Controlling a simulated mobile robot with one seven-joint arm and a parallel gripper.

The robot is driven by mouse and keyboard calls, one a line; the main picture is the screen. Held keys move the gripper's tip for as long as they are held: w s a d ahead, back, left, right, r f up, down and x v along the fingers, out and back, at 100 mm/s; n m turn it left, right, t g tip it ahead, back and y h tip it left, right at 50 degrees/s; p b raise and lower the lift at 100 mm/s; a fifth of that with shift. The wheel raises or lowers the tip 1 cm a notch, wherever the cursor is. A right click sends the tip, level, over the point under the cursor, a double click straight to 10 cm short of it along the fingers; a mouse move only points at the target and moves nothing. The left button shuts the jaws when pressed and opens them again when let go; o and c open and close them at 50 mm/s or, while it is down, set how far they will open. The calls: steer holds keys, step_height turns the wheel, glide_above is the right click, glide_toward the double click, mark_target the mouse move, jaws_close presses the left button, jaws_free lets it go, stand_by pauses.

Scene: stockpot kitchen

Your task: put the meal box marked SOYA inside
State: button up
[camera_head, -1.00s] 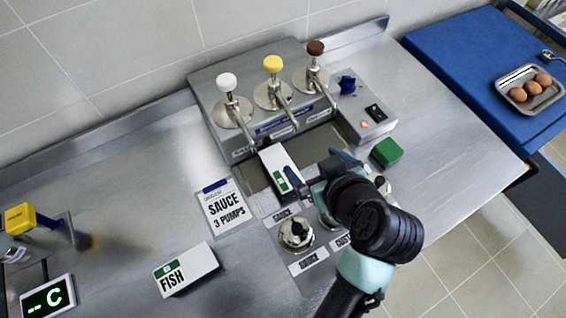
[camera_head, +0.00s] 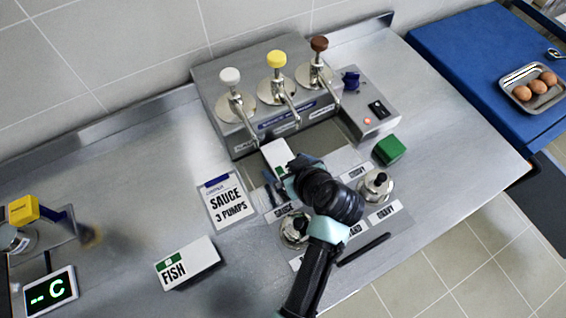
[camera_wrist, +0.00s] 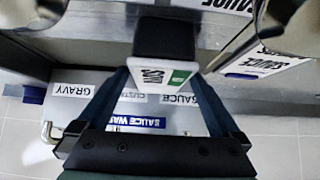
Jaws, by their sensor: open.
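The white meal box with a green label (camera_wrist: 162,72) reads SOYA, upside down, in the wrist view. In the head view its white top (camera_head: 274,152) shows in front of the sauce pumps, partly hidden by my gripper (camera_head: 274,185). My gripper is open, and in the wrist view its two blue fingers (camera_wrist: 160,84) lie on either side of the box. I cannot tell whether either finger touches it. A second white meal box (camera_head: 188,262), marked FISH, lies on the counter at the front left.
A sauce dispenser (camera_head: 262,85) with white, yellow and brown pump knobs stands behind. A sign (camera_head: 227,202) reads SAUCE 3 PUMPS. A green block (camera_head: 389,149) and a switch box (camera_head: 369,113) are at right. A display (camera_head: 50,291) shows "-- C".

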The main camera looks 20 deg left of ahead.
steer(key=shift+x, duration=1.2)
steer(key=c, duration=1.5)
steer(key=shift+r, duration=0.1)
jaws_close()
